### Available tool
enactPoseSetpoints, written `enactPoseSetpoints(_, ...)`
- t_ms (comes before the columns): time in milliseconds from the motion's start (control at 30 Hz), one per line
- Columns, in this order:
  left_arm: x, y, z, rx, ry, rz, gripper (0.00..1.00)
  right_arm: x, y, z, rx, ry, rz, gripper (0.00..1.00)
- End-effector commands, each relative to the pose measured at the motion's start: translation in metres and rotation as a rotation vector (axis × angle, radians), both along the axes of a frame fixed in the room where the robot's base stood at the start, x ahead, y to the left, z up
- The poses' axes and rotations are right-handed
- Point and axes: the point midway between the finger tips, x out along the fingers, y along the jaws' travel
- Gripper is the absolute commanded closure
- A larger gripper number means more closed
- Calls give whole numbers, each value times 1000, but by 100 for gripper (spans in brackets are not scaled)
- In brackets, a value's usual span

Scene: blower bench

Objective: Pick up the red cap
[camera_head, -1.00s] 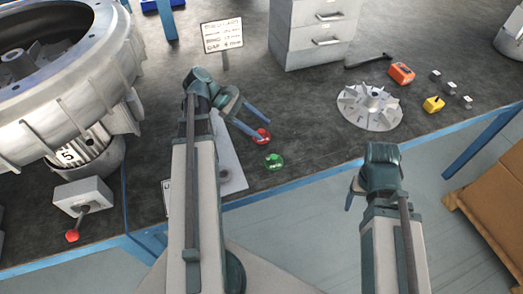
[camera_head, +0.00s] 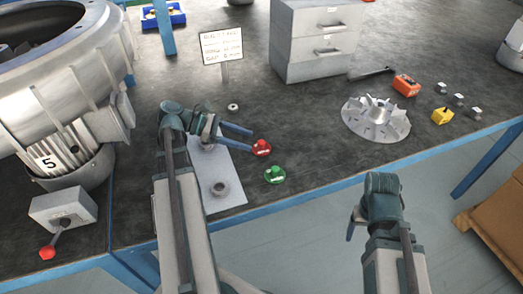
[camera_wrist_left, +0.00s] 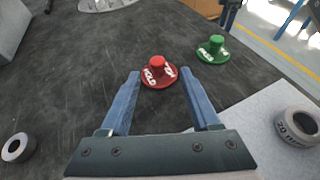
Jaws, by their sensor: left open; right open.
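The red cap (camera_head: 261,148) is a round flanged disc with a knob and white lettering, lying on the dark bench. In the left wrist view the red cap (camera_wrist_left: 158,73) sits at the far end of my left gripper (camera_wrist_left: 165,85), just between or beyond the blue fingertips. My left gripper (camera_head: 250,140) is open and low, pointing right toward the cap; I cannot tell whether a finger touches it. The green cap (camera_head: 275,174) lies nearer the bench's front edge. My right gripper (camera_head: 362,217) is open, in front of the bench, away from the caps.
A white plate (camera_head: 228,188) with a grey ring (camera_head: 219,188) lies beside my left arm. A small ring (camera_head: 233,107), a sign (camera_head: 222,47), grey drawers (camera_head: 313,45) and a finned impeller (camera_head: 376,117) stand around. A large blower housing (camera_head: 60,80) fills the left.

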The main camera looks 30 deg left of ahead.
Motion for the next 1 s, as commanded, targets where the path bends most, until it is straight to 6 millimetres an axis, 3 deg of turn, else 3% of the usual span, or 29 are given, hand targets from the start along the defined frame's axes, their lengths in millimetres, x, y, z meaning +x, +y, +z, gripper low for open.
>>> enactPoseSetpoints(367,6,-11,-5,0,0,-1,37,0,0,-5,0,0,0,27)
enactPoseSetpoints(733,27,-47,-24,1,0,-1,37,0,0,-24,0,0,0,27)
enactPoseSetpoints(967,29,-49,-23,0,0,0,37,0,0,-23,0,0,0,27)
enactPoseSetpoints(1000,29,-49,-23,0,0,0,42,0,0,-23,0,0,0,27)
